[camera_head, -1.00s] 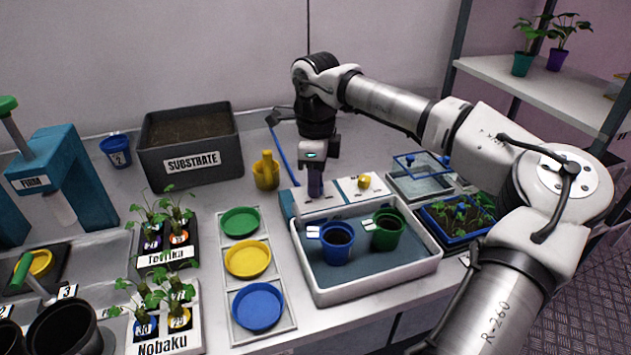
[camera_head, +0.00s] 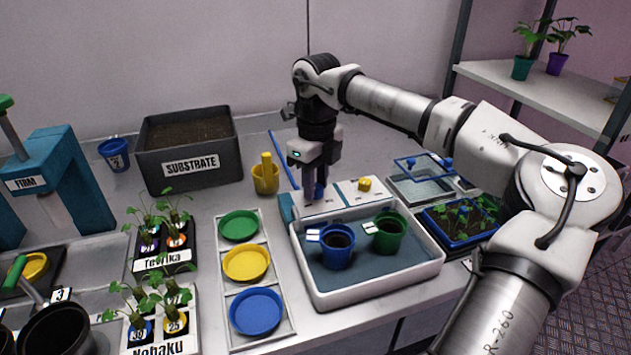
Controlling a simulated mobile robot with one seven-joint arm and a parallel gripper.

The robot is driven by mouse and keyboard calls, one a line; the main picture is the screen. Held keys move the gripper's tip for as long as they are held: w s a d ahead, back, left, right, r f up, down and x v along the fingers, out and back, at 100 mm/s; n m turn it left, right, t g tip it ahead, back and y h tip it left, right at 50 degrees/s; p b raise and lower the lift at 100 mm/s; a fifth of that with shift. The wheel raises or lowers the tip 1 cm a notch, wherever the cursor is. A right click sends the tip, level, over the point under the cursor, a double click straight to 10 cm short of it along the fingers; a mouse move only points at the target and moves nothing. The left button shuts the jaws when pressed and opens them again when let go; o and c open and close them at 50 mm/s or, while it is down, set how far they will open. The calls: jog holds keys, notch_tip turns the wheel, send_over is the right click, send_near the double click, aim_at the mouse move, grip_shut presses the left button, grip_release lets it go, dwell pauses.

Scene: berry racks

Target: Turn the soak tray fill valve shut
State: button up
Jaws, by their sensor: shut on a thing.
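The white soak tray (camera_head: 372,291) sits at the bench front and holds water. A blue cup (camera_head: 337,256) and a green cup (camera_head: 385,240) stand in it. On the white panel (camera_head: 345,195) along its back edge are a blue valve knob (camera_head: 320,190) at left and a yellow knob (camera_head: 365,184) at right. My gripper (camera_head: 315,192) points down and is shut on the blue knob, which shows partly between the fingers. The rest of the knob is hidden. I cannot tell which knob is the fill valve.
A yellow container (camera_head: 266,179) and the substrate bin (camera_head: 191,188) stand behind left. A rack of coloured dishes (camera_head: 282,322) lies left of the tray. A blue tray of seedlings (camera_head: 462,238) sits close on the right.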

aim_at(317, 186)
jog(key=o, duration=1)
jog(key=shift+c, duration=0.2)
notch_tip(317, 186, up, 14)
jog(key=shift+w+d, duration=0.1)
